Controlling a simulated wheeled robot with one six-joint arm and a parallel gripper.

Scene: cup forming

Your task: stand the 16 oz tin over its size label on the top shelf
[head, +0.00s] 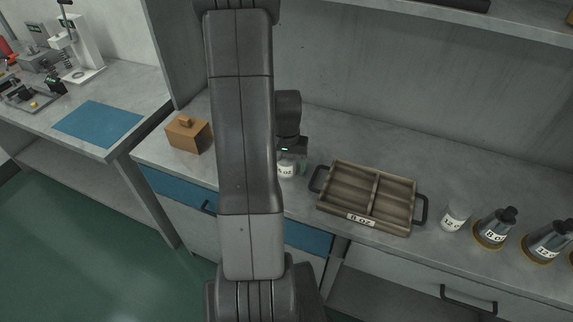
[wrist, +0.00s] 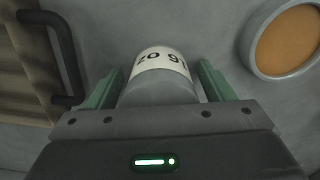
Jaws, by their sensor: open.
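The 16 oz tin (wrist: 160,68) is a grey cylinder with a white label band. Its label reads upside down in the wrist view, and it also shows partly behind my arm in the head view (head: 286,170). My gripper (wrist: 160,80) is open, with one green finger on each side of the tin and small gaps visible. In the head view my gripper (head: 293,160) is low at the counter, largely hidden by my arm. The top shelf's size labels are not in view; only part of a shelf (head: 520,22) shows at the upper right.
A wooden tray (head: 340,203) labelled 8 oz stands right of the tin. Further right are a white cup (head: 454,217) and dark-topped metal vessels (head: 494,230) on round bases. A brown box (head: 188,134) is at left. A round grey-rimmed, orange-brown object (wrist: 286,40) lies near my gripper.

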